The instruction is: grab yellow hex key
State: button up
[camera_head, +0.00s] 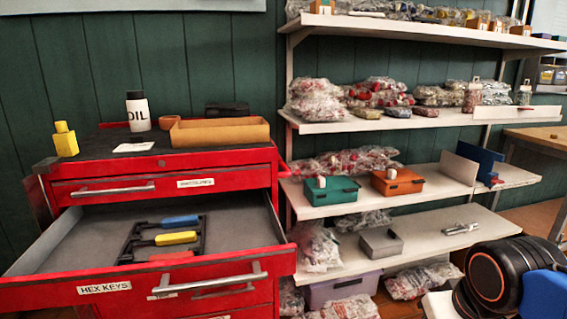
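The yellow hex key (176,238) lies in a black holder (126,250) inside the open drawer (78,255) labelled HEX KEYS. Its yellow handle points right, and its thin shaft reaches left over the holder. A blue-handled hex key (180,220) lies behind it, and a red-handled one (171,256) lies in front, partly hidden by the drawer front. My gripper is not in view. A black and blue part with an orange ring at the lower right looks like my arm, well to the right of the drawer.
Shelves (425,205) with bags and boxes are to the right. Space above the open drawer is clear.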

aim_at(190, 236)
jog(key=u, duration=1.35)
jog(key=i+j+z, duration=0.4)
jog(key=j, duration=0.2)
